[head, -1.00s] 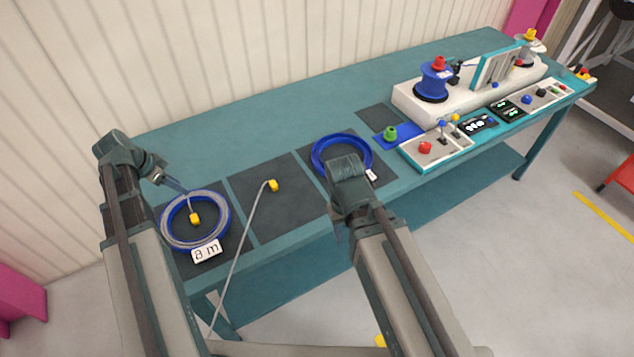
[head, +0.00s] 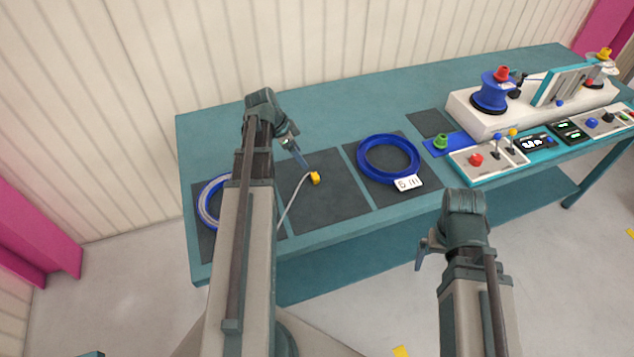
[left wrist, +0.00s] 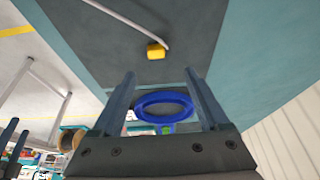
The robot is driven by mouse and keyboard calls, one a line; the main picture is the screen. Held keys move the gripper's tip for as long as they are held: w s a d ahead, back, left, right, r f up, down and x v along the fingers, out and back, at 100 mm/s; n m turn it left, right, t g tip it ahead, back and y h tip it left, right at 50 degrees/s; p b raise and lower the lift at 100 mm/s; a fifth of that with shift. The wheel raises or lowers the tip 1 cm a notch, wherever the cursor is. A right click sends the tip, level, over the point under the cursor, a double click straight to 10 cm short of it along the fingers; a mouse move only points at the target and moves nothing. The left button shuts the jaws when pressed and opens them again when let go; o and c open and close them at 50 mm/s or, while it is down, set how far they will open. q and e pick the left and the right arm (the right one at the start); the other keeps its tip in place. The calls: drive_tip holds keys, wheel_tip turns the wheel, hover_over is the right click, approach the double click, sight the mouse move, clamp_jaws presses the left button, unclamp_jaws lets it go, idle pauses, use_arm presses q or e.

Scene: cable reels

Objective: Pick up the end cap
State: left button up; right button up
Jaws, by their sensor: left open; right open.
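The yellow end cap (head: 314,178) sits at the end of a thin grey cable (head: 291,200) on the middle dark mat. It also shows in the left wrist view (left wrist: 156,51), just beyond my fingertips. My left gripper (head: 300,158) is open and empty, just behind and left of the cap in the head view, apart from it. Its two fingers (left wrist: 163,80) stand wide apart in the left wrist view. My right gripper (head: 421,258) is open in front of the table edge, away from the cap; its fingers are partly hidden.
A blue ring (head: 388,138) with a label card (head: 408,183) lies on the mat to the right. Another blue ring (head: 207,214) at left is partly hidden by my left arm. A control panel (head: 475,162) and blue reel (head: 490,97) stand further right. The table's back is clear.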

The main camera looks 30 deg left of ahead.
use_arm(q)
drive_tip(key=b, duration=0.4)
hover_over(315, 175)
drive_tip(key=s+a, duration=0.2)
drive_tip(key=a, duration=0.1)
drive_tip(key=f, duration=0.5)
drive_tip(key=shift+d, duration=0.25)
drive_tip(key=b+x, duration=0.1)
drive_tip(key=x, duration=0.1)
drive_tip(key=b+x, duration=0.1)
drive_tip(key=b, duration=0.1)
drive_tip(key=b+x, duration=0.2)
drive_tip(key=shift+d+f, duration=0.25)
drive_tip(key=shift+d, duration=0.2)
drive_tip(key=shift+r, duration=0.1)
clamp_jaws()
